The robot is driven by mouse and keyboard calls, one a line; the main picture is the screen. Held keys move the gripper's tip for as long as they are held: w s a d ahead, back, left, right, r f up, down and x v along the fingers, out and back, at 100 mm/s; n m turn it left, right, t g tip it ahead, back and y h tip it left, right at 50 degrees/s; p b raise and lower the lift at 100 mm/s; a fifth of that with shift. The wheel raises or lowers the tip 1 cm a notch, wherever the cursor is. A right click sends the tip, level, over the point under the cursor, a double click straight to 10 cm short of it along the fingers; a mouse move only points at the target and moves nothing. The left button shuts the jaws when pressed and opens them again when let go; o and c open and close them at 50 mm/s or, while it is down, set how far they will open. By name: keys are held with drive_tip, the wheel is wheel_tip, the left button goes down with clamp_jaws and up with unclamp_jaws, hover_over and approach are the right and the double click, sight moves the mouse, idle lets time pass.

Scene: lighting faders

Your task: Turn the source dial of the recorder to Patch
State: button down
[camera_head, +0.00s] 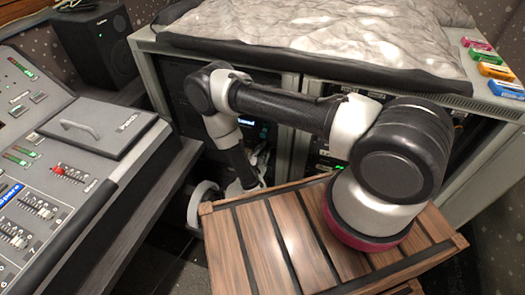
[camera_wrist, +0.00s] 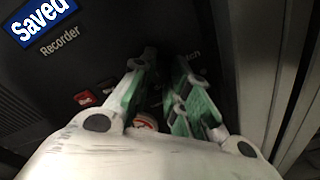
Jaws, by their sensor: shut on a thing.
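The recorder (camera_wrist: 75,65) shows in the wrist view as a dark panel with a "Recorder" label and a blue screen reading "Saved". My gripper (camera_wrist: 165,82) is up against this panel, its green-padded fingers shut on the source dial. The dial itself is mostly hidden between the fingers, so I cannot read where it points. Part of a label shows just right of the fingertips, too cut off to read surely. In the head view my gripper (camera_head: 247,178) is low inside the rack, partly hidden by my arm and the wooden top.
A small red button (camera_wrist: 84,98) sits left of the fingers. A pale rack post (camera_wrist: 258,60) stands close on the right. In the head view a mixing desk (camera_head: 60,170) is at left, a slatted wooden top (camera_head: 240,240) in front, and a grey cloth (camera_head: 330,35) on the rack.

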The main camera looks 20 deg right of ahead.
drive_tip(key=shift+s+d+f+m+t+y, duration=0.1)
drive_tip(key=shift+m+t, duration=0.1)
drive_tip(key=shift+m, duration=2.75)
drive_tip(key=shift+d+f+m+t+y, duration=0.1)
drive_tip(key=shift+m+t, duration=0.1)
drive_tip(key=shift+m, duration=2.7)
drive_tip(key=shift+s+f+m+t+y, duration=0.1)
drive_tip(key=shift+m+t, duration=0.1)
drive_tip(key=shift+m, duration=3.05)
drive_tip(key=c, duration=1.3)
unclamp_jaws()
drive_tip(key=shift+c, duration=0.2)
drive_tip(key=v, duration=0.7)
drive_tip(key=shift+s, duration=0.2)
drive_tip(key=shift+a, duration=0.15)
